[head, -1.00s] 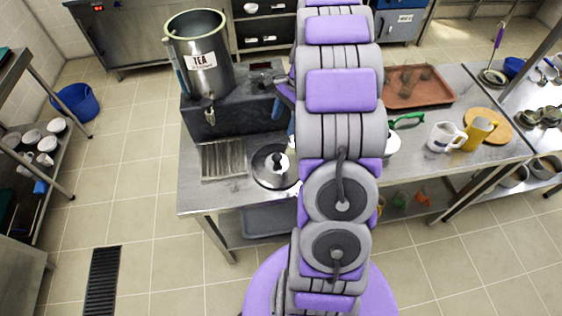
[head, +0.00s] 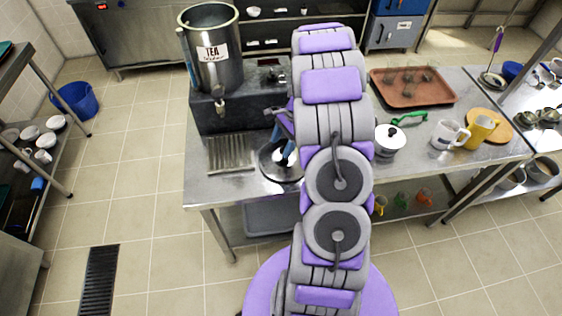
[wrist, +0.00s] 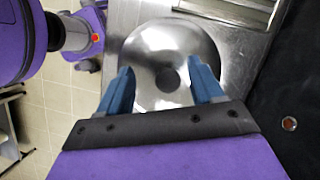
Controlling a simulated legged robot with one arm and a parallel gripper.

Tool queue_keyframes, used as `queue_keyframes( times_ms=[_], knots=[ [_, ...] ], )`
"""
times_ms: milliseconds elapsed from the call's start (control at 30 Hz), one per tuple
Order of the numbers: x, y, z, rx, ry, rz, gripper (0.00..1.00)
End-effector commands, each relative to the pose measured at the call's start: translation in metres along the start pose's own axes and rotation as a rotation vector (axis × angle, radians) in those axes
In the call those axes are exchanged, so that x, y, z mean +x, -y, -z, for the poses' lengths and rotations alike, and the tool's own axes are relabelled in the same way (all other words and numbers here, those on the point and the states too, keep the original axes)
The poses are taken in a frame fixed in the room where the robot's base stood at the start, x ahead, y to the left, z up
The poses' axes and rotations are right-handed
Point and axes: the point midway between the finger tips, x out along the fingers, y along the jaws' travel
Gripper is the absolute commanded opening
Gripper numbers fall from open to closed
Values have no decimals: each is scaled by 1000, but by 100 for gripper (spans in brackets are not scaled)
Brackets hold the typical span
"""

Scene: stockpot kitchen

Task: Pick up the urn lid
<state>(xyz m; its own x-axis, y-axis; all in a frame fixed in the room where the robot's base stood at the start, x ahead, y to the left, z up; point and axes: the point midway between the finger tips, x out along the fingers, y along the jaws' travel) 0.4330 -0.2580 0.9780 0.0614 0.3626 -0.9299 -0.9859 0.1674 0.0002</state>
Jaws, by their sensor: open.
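The urn lid (head: 269,166) is a round, shiny metal disc with a dark knob, lying on the steel table in front of the urn (head: 215,60), which is labelled TEA and has an open top. My arm hides part of the lid in the head view. The lid (wrist: 150,42) fills the middle of the wrist view, and its dark knob (wrist: 168,80) shows between my blue fingertips. My gripper (wrist: 162,80) is open above the lid, one finger on each side of the knob. I cannot tell how far above the lid the fingertips are.
A slotted drip tray (head: 231,153) lies left of the lid, below the urn's dark stand (head: 240,114).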

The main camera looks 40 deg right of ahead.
Motion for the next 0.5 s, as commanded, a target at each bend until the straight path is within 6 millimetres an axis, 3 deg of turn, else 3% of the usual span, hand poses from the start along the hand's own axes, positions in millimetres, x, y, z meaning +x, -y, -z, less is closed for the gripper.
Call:
queue_keyframes(
  times_ms=[267,500],
  knots=[
    [17,4,23,5,14,1,66],
    [52,1,14,3,1,-2,66]
  ],
)
